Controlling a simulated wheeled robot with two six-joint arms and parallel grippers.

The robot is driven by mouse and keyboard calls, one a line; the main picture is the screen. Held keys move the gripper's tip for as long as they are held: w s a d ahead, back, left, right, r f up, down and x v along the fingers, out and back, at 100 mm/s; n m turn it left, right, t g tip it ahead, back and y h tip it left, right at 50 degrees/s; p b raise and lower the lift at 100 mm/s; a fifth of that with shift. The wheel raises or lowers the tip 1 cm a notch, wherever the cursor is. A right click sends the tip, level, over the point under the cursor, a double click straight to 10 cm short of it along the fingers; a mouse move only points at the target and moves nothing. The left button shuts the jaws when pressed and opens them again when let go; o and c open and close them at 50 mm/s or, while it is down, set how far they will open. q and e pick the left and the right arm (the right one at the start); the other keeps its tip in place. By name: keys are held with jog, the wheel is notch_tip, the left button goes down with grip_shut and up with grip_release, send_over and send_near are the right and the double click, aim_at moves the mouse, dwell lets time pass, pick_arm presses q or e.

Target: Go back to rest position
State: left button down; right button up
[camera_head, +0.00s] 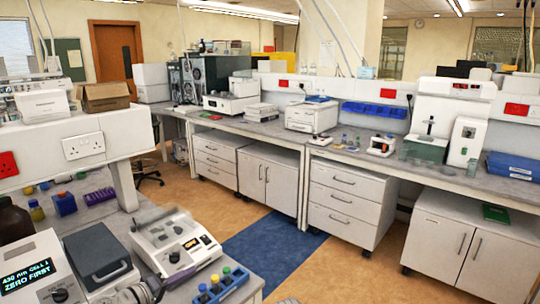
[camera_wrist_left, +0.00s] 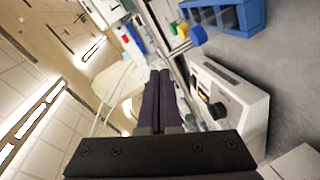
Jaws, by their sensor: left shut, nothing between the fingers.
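My left gripper (camera_wrist_left: 159,80) shows in the left wrist view as two long dark fingers lying side by side. They are shut with nothing between them. They point up the picture, tilted relative to the room. In the head view, a grey piece low at the left, in front of the white instrument, seems to be part of my left arm; its fingers are not clear there. My right gripper is not in view.
A white instrument (camera_head: 176,240) and a blue vial rack (camera_head: 238,283) with coloured caps stand on the near bench. The rack also shows in the left wrist view (camera_wrist_left: 246,14). A dark-lidded device (camera_head: 98,255) is beside them. The floor (camera_head: 325,270) beyond is clear.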

pick_arm(q)
jog(key=s+d+f+m+g+y, duration=0.1)
jog(key=s+d+f+m+g, duration=0.25)
jog(key=d+f+g, duration=0.35)
jog(key=s+d+f+m+g+y, duration=0.1)
jog(key=s+d+f+m+g, duration=0.25)
jog(key=d, duration=0.55)
jog(key=s+f+m+g+y, duration=0.2)
jog(key=s+f+m+y, duration=0.1)
jog(key=s+f+y, duration=0.3)
jog(key=s+y, duration=0.2)
jog(key=s, duration=0.1)
jog(key=shift+s+d+y+p, duration=0.15)
jog(key=shift+d+y+p, duration=0.15)
jog(key=shift+d+p, duration=0.1)
jog(key=c, duration=1.6)
grip_release()
